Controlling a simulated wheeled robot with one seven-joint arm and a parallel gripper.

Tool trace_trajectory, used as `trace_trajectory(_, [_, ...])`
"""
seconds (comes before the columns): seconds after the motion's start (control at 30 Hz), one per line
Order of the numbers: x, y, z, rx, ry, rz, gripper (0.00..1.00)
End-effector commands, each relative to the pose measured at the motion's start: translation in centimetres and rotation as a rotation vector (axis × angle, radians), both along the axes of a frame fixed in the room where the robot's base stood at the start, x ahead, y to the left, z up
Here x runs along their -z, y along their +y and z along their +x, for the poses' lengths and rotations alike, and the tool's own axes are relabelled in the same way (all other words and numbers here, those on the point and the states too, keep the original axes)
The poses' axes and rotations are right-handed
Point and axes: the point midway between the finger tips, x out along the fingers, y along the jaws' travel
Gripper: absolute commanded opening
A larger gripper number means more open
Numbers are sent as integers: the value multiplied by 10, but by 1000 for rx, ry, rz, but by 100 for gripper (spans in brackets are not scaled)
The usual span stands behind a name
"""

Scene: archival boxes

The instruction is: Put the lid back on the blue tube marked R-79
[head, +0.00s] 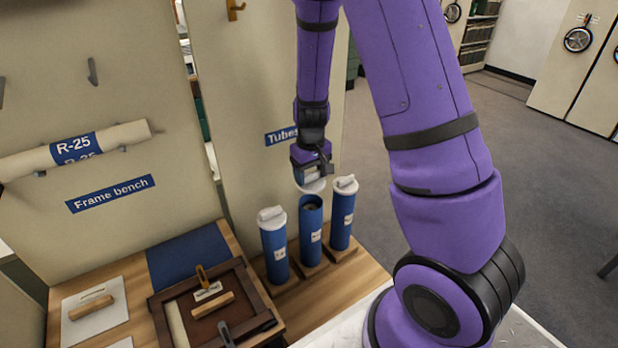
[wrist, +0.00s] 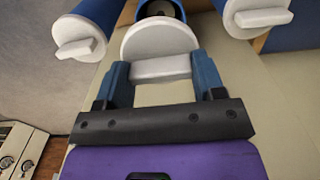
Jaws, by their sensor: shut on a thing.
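Three blue tubes stand side by side in the head view. The middle blue tube (head: 311,222) is open at the top, with a pale label too small to read. My gripper (head: 312,172) is above it and shut on a white lid (head: 314,187). In the wrist view my gripper (wrist: 165,82) has its two blue fingers on either side of the grip bar of the white lid (wrist: 160,40). The open tube's mouth (wrist: 162,8) shows just beyond the lid, partly hidden by it. The lid appears apart from the tube. I cannot tell which tube is R-79.
Lidded blue tubes stand close on the left (head: 274,248) and right (head: 342,217) of the open one. A wooden frame (head: 215,300) lies on the bench at left. A panel with a "Tubes" sign (head: 281,136) rises behind. A rolled tube marked R-25 (head: 75,148) hangs at left.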

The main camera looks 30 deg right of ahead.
Motion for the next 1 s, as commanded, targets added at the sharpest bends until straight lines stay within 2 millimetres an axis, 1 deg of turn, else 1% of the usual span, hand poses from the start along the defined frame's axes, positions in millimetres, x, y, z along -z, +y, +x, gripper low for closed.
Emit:
trace_trajectory(0.6, [49,-1,0,1,1,-1,28])
trace_trajectory(0.8, [58,0,0,0,1,0,28])
trace_trajectory(1.0, [61,0,0,0,-1,-1,28])
